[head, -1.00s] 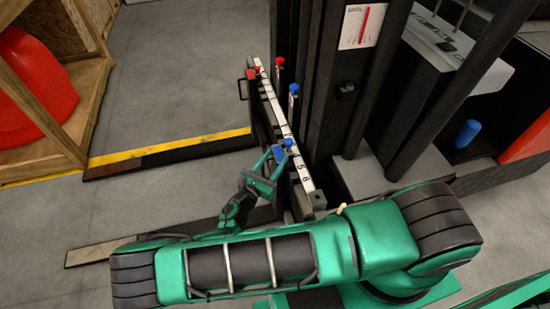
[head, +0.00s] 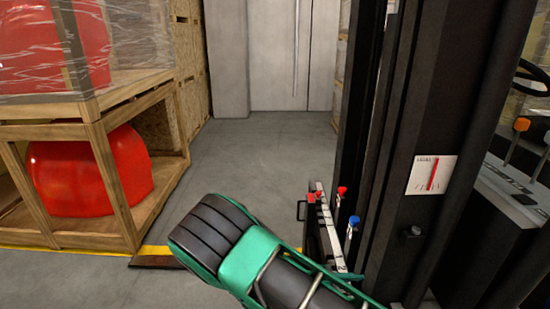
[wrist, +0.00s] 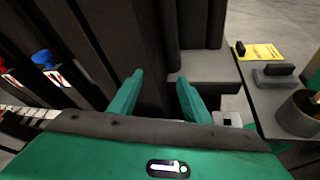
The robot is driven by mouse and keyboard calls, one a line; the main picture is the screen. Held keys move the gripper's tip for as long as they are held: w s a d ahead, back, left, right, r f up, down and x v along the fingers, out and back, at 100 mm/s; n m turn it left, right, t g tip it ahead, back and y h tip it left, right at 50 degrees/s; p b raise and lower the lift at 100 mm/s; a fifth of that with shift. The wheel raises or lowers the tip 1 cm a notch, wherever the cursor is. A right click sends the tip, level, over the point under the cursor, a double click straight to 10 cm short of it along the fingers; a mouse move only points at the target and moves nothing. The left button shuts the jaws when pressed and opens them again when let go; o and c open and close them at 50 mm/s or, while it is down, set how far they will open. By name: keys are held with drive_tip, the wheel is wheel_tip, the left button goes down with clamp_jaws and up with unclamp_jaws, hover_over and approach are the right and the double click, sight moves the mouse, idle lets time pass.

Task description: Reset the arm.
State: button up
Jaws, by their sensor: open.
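My green gripper (wrist: 158,95) shows in the wrist view with its two fingers apart and nothing between them. Dark upright columns stand beyond the fingers. In the head view my green and black arm is folded across the bottom middle, and the gripper is out of sight there. A white numbered rail (head: 330,228) with a red knob (head: 341,192) and a blue knob (head: 353,221) is just right of my arm. A blue knob (wrist: 41,57) also shows at the left of the wrist view, apart from the gripper.
A black forklift mast (head: 395,130) stands close on the right, with levers and a steering wheel behind it. Wooden crates (head: 98,150) with red nosecones (head: 85,175) fill the left. Grey floor (head: 255,160) is clear between, up to pale doors.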

drive_tip(key=s+d+r+m+g+y, duration=0.3)
drive_tip(key=s+d+r+m+y, duration=0.25)
drive_tip(key=r+m, duration=0.2)
drive_tip(key=s+d+r+m+g+y, duration=0.45)
drive_tip(key=d+r+m, duration=0.25)
drive_tip(key=r, duration=0.2)
drive_tip(key=s+d+r+m+t+y, duration=0.3)
drive_tip(key=s+r+m, duration=0.5)
drive_tip(key=s, duration=0.8)
wheel_tip(320, 180, up, 4)
drive_tip(key=shift+s+f+m+t+y, duration=0.15)
drive_tip(key=shift+m+t+y, duration=0.25)
drive_tip(key=shift+t, duration=0.15)
drive_tip(key=shift+w+f, duration=0.25)
drive_tip(key=shift+w, duration=0.35)
